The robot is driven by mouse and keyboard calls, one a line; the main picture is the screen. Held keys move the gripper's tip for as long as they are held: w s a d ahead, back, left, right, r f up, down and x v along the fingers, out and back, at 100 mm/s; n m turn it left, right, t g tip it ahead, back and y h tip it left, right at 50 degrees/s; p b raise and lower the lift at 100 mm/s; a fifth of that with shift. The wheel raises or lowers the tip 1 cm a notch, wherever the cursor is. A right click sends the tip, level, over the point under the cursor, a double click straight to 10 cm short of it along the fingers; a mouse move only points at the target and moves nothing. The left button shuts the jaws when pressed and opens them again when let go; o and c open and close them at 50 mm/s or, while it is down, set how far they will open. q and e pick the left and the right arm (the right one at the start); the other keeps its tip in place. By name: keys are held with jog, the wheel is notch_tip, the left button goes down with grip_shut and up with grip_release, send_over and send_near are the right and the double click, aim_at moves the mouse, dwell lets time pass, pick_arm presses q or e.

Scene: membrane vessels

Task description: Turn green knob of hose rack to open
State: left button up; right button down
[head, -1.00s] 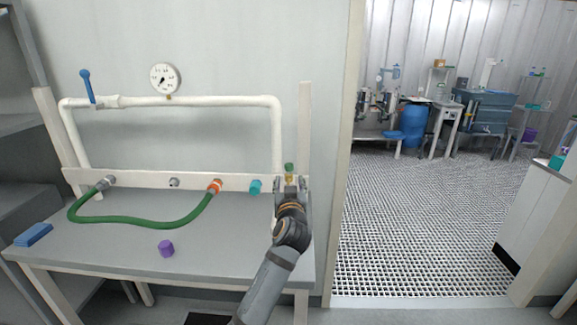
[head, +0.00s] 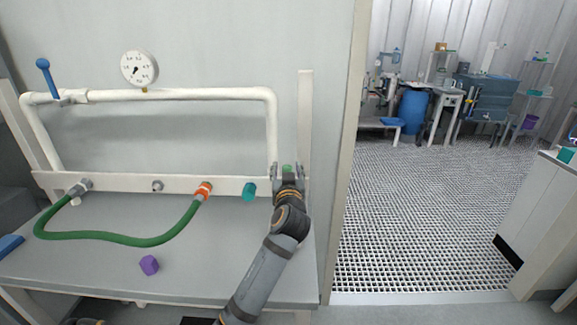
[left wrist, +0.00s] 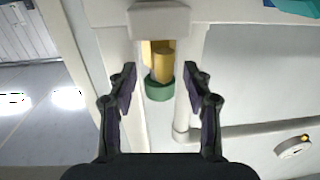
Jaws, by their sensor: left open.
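The hose rack's green knob (head: 287,168) sits on a brass fitting at the right end of the white rack board (head: 110,184). In the left wrist view the green knob (left wrist: 160,90) lies between the fingers, below the brass valve body (left wrist: 161,62). My left gripper (head: 288,172) is open, with one finger on each side of the knob. The left wrist view shows a gap between each fingertip (left wrist: 160,78) and the knob. My right gripper is not in view.
A green hose (head: 120,238) loops from a grey coupling to an orange one (head: 203,190). A teal fitting (head: 249,191) is just left of my gripper. A pressure gauge (head: 139,68) and blue lever (head: 46,75) are above.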

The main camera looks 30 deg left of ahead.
pick_arm(q)
jog(key=shift+s+d+r, duration=0.15)
jog(key=shift+s+r, duration=0.05)
jog(key=shift+c, duration=3)
jog(key=shift+w+f, duration=0.1)
grip_shut()
jog(key=n+g+y+b, duration=0.1)
jog(key=b, duration=0.1)
jog(key=n+g+y+b, duration=0.1)
jog(key=b, duration=0.1)
jog(key=shift+f+n+g+y+b, duration=0.3)
jog(key=shift+y+b, duration=0.05)
jog(key=shift+y, duration=0.05)
jog(key=shift+r, duration=0.1)
jog(key=shift+r+g+y, duration=0.2)
jog(key=shift+g+y, duration=0.1)
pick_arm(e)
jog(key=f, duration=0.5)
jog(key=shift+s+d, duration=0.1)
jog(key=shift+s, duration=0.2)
pick_arm(q)
jog(key=o, duration=0.6)
grip_release()
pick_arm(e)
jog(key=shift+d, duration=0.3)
